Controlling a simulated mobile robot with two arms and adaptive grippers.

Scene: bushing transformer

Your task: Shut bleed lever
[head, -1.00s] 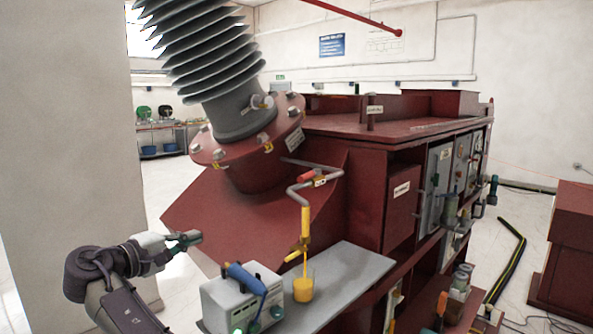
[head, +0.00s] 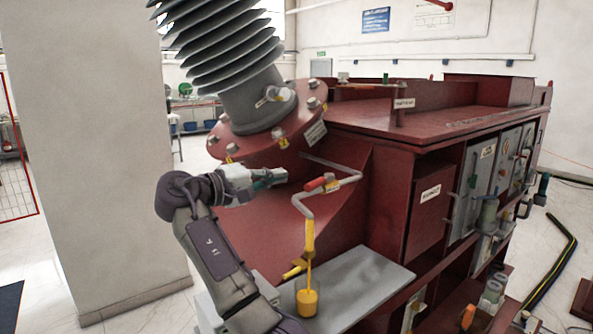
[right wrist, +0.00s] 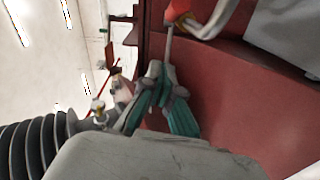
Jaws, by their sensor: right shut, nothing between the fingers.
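The bleed lever, a red handle (head: 316,184), sits on the grey bent pipe (head: 301,204) below the tilted bushing. Its red end (right wrist: 178,10) also shows at the top of the right wrist view. A yellow stream runs from the yellow tube (head: 309,236) at the pipe's lower end into a beaker (head: 307,303) of yellow liquid. My right gripper (head: 284,175) is a short way left of the lever, apart from it in the picture. In the right wrist view its teal-padded fingers (right wrist: 156,75) are together and empty. My left gripper is out of view.
The beaker stands on a grey shelf (head: 375,278) on the red transformer tank (head: 360,135). The ribbed bushing (head: 222,50) and its bolted flange (head: 265,133) are above and behind my gripper. A pale pillar (head: 105,150) stands left.

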